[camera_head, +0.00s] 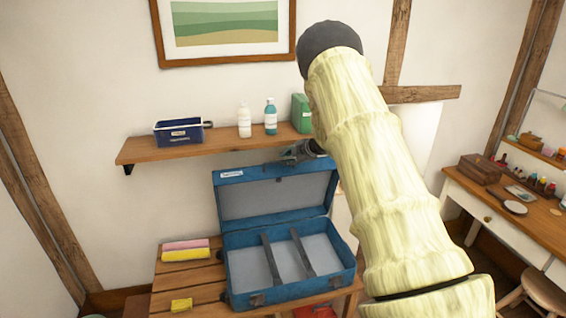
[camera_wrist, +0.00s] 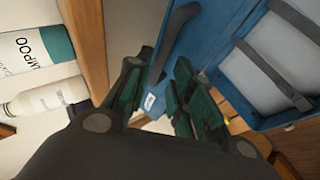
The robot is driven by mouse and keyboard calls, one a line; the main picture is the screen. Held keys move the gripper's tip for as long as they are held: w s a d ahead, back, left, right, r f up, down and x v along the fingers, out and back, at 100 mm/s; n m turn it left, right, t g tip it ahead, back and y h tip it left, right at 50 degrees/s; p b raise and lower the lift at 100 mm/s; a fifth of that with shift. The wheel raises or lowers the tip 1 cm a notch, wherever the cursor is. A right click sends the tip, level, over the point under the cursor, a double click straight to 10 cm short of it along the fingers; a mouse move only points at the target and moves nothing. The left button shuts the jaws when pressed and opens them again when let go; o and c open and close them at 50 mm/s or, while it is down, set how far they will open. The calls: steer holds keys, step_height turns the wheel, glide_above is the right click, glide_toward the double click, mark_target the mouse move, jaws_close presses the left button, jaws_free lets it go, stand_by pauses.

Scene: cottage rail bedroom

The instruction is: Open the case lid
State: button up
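The blue case (camera_head: 290,292) stands on a slatted wooden bench. Its lid (camera_head: 228,189) is raised and leans back steeply, showing the grey lining; the compartment below is exposed. My gripper (camera_head: 284,161) is at the lid's upper edge, right of the white label. In the wrist view, the fingers of my gripper (camera_wrist: 158,98) are apart, with the lid's outer face (camera_wrist: 203,38) and its dark handle (camera_wrist: 176,40) just beyond them. I cannot tell whether a finger touches the lid. Two dark straps (camera_head: 301,252) cross the case's interior.
A wall shelf (camera_head: 160,149) is close behind the lid, holding a navy bin (camera_head: 178,134), a white bottle (camera_head: 244,122), a teal bottle (camera_head: 270,118) and a green box (camera_head: 300,113).

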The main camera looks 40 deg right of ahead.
steer(key=shift+v, duration=2.65)
steer(key=s+a+f+m+g+b, duration=0.1)
steer(key=s+a+f+m, duration=0.2)
steer(key=s+a+f, duration=0.45)
steer(key=s+a+f+m+g, duration=0.1)
steer(key=s+a+f+m, duration=0.25)
steer(key=a+f, duration=0.75)
steer(key=s+a+f+m+g+b, duration=0.1)
steer(key=s+a+f+m, duration=0.35)
steer(key=f, duration=0.75)
steer(key=s+a+f+m+g, duration=0.1)
steer(key=s+a, duration=0.5)
steer(key=s, duration=0.7)
steer(key=s+a+f+m+g+h, duration=0.1)
steer(key=s+a+f+g, duration=0.3)
steer(key=s, duration=0.9)
steer(key=s+a+f+m+g, duration=0.2)
steer(key=s+a+f, duration=0.3)
steer(key=s+a, duration=0.4)
steer(key=s+m, duration=0.1)
steer(key=s, duration=0.3)
steer(key=shift+s+f+b, duration=0.4)
